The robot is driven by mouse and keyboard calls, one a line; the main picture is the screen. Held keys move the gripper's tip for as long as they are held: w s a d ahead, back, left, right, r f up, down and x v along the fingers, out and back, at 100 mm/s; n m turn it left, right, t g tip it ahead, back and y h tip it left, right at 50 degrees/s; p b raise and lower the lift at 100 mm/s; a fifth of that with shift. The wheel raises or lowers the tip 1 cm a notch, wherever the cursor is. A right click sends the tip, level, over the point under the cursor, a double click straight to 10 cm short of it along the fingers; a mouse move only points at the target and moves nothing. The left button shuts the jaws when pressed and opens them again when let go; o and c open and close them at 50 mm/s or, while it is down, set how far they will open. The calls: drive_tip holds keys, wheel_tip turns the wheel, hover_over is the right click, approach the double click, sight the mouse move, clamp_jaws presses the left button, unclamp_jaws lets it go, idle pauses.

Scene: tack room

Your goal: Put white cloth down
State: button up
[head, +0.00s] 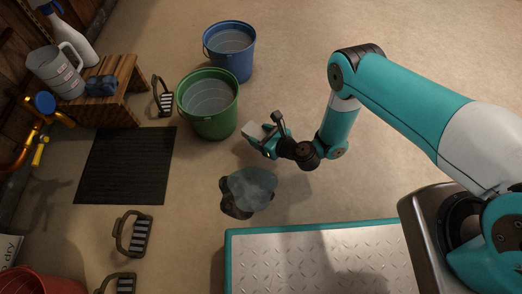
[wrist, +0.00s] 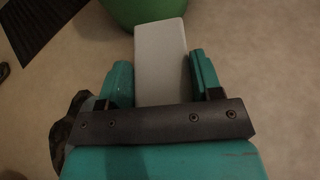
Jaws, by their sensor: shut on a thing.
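My gripper (head: 265,141) is shut on the white cloth (head: 254,133), which looks like a pale, flat-sided block. In the wrist view the white cloth (wrist: 160,52) sticks out forward between the two teal fingers of my gripper (wrist: 162,80). In the head view it is held above the floor, just right of and below the green bucket (head: 208,105). The gripper hides part of the cloth.
A blue bucket (head: 229,50) stands behind the green one. A grey-blue lump (head: 250,187) lies on the floor below my gripper. A black mat (head: 126,166), brushes (head: 134,234) and a wooden stool (head: 128,75) are at left. Open floor lies behind the arm.

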drive_tip(key=shift+f+b, duration=1.6)
drive_tip(key=shift+f, duration=1.55)
drive_tip(key=shift+f, duration=0.1)
drive_tip(key=o, duration=0.9)
